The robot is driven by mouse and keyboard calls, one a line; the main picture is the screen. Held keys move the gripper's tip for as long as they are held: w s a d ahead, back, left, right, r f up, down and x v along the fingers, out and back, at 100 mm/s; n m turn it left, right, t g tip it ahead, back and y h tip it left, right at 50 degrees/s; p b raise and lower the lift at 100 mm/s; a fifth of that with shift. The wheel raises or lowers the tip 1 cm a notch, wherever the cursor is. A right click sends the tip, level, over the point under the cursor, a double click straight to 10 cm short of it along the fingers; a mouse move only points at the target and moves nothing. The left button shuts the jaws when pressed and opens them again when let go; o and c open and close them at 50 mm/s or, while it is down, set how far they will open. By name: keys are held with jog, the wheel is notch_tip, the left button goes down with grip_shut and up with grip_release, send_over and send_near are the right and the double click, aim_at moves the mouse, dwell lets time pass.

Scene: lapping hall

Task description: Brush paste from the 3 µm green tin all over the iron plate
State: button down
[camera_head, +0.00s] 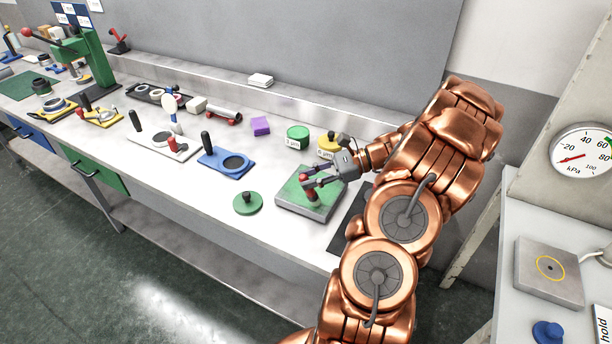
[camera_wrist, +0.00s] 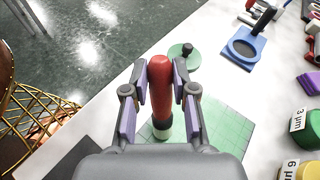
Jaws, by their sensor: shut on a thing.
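My gripper (camera_head: 310,180) is shut on the red handle of a brush (camera_wrist: 161,78). The brush stands nearly upright over the iron plate (camera_head: 326,205). The plate is a grey block with a green top marked with fine grid lines, also seen in the wrist view (camera_wrist: 230,124). The brush's lower end has a pale band and sits at the plate's top; I cannot tell whether it touches. The green tin (camera_head: 297,139) labelled 3 µm stands behind the plate; it is at the right edge in the wrist view (camera_wrist: 312,118).
A yellow tin (camera_head: 326,146) labelled 6 µm stands right of the green tin, near my gripper. A green disc with a dark knob (camera_head: 248,203) lies left of the plate. A blue fixture (camera_head: 222,168) and a purple block (camera_head: 260,126) are farther left. A dark mat lies right of the plate.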

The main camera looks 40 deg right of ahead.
jog(key=shift+w+a+p, duration=0.65)
jog(key=shift+w+p, duration=1.6)
jog(key=shift+w, duration=3.85)
jog(key=shift+s+d+f+p, duration=0.1)
jog(key=shift+s+d, duration=0.55)
jog(key=shift+s, duration=1.25)
jog(key=shift+s+d+r+p, duration=0.15)
jog(key=shift+s+d, duration=0.55)
jog(key=shift+s, duration=1.25)
jog(key=shift+s+d+f+p, duration=0.15)
jog(key=shift+s+d, duration=0.5)
jog(key=shift+s, duration=1.25)
jog(key=shift+s+d, duration=1.2)
jog(key=shift+s, duration=0.2)
